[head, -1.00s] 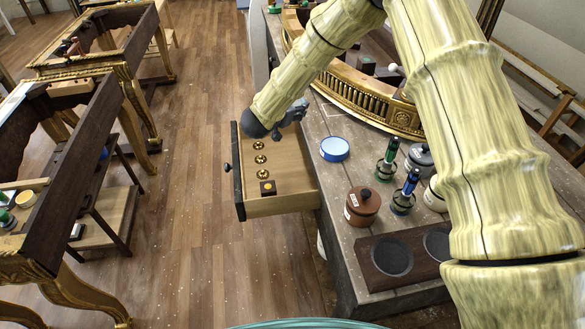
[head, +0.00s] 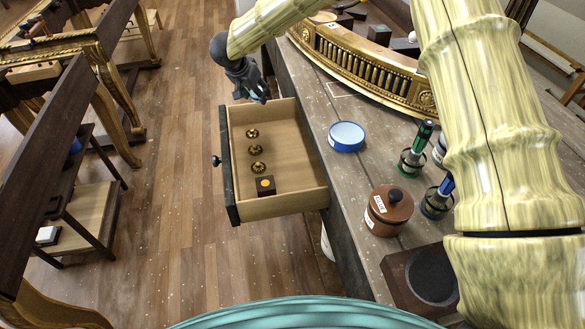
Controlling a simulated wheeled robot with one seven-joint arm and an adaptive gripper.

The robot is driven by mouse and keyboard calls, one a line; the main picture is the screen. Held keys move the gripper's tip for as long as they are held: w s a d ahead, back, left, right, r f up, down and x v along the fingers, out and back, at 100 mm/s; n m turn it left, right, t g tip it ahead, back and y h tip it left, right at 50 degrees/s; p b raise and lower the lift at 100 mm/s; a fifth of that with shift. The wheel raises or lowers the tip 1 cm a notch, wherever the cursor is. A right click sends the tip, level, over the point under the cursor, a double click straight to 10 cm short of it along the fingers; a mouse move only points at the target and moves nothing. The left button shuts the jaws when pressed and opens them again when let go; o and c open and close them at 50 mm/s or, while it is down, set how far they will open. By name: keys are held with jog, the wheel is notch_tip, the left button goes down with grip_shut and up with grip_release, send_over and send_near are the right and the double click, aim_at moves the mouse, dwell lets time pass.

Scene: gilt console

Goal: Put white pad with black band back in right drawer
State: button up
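The open drawer (head: 288,208) juts out to the left from the workbench. It holds several brass knobs in a row and a small dark block (head: 265,186) with a yellow top; no white pad shows inside. A small white item with a dark edge (head: 47,236) lies on a low wooden shelf at the far left; it is too small to be sure it is the pad with the black band. My gripper (head: 254,98) is just above the drawer's far end, pointing down. Its fingers are small and dark, so I cannot tell whether they are open or hold anything.
On the bench (head: 335,115) stand a blue-rimmed white round tin (head: 347,136), a brown lidded pot (head: 388,210), green- and blue-handled tools and a curved gilt rail (head: 360,68). Gilt table frames stand at left. Wooden floor (head: 175,200) is clear between them.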

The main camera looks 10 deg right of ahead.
notch_tip(320, 180, down, 10)
jog(key=g+b, duration=0.1)
jog(key=b, duration=0.7)
jog(key=shift+y, duration=0.3)
jog(key=s+d, duration=0.3)
jog(key=s, duration=0.2)
jog(key=s+d+b, duration=0.1)
jog(key=s+d, duration=0.1)
jog(key=s, duration=0.3)
jog(key=s+d+f+b, duration=0.1)
jog(key=s+d, duration=0.2)
jog(key=s, duration=0.2)
jog(key=shift+d, duration=0.3)
jog(key=shift+w+f, duration=0.1)
jog(key=shift+f, duration=0.85)
notch_tip(320, 180, down, 4)
jog(key=shift+r+b, duration=0.1)
jog(key=shift+b, duration=0.4)
